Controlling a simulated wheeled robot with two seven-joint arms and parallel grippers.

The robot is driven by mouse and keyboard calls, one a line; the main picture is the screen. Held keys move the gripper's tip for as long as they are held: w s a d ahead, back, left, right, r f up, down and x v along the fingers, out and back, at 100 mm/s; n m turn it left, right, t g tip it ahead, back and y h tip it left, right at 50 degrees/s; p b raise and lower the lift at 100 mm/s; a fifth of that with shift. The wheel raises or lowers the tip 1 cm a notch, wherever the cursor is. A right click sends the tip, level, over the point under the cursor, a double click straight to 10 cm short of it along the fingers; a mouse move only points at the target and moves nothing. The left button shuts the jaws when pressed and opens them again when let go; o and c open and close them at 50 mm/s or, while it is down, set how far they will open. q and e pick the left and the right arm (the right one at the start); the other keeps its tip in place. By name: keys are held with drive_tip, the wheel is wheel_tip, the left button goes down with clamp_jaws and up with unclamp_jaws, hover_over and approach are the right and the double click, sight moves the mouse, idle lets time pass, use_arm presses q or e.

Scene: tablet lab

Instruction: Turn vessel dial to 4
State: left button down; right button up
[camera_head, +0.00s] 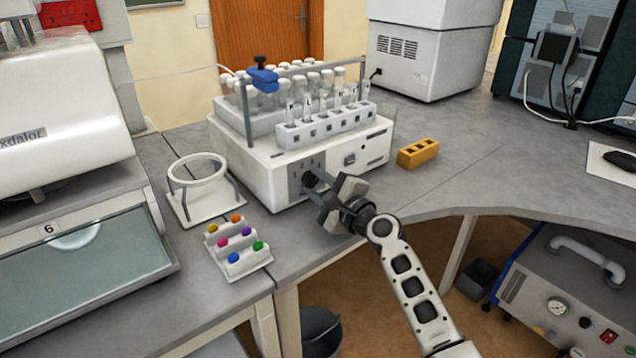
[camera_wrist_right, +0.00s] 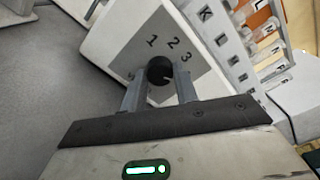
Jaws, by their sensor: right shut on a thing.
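The vessel dial (camera_wrist_right: 160,71) is a small black knob on a grey panel with the numbers 1, 2 and 3 showing around it in the right wrist view. It also shows in the head view (camera_head: 310,180), on the front of the white vessel unit (camera_head: 262,172). My right gripper (camera_wrist_right: 158,84) has its two fingers around the dial, one on each side, and is shut on it. It also shows in the head view (camera_head: 318,190), in front of the panel. The number 4 cannot be made out, and I cannot tell the dial's exact setting. My left gripper is not in view.
A white ring stand (camera_head: 198,185) and a rack of coloured caps (camera_head: 237,245) stand left of the unit. A yellow block (camera_head: 418,152) lies to its right. Glass tubes stand in a white rack (camera_head: 327,125) on top.

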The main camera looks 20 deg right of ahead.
idle(0.3)
drive_tip(key=o, duration=1)
drive_tip(key=shift+c, duration=0.2)
drive_tip(key=v, duration=1.6)
drive_tip(key=shift+b, duration=0.4)
drive_tip(key=s+a+f+n+g+h, duration=0.1)
drive_tip(key=s+a+f+n+g, duration=0.2)
drive_tip(key=s+f+n, duration=0.6)
drive_tip(key=s+a+f+n+g+h, duration=0.2)
drive_tip(key=s+a+f+n, duration=0.4)
drive_tip(key=s+f+n, duration=0.3)
wheel_tip(320, 180, down, 4)
drive_tip(key=n+g, duration=0.1)
drive_tip(key=n, duration=0.3)
drive_tip(key=shift+s+a+r+n+g, duration=0.2)
drive_tip(key=shift+s+a+n+g, duration=0.05)
drive_tip(key=shift+s+n+g, duration=0.15)
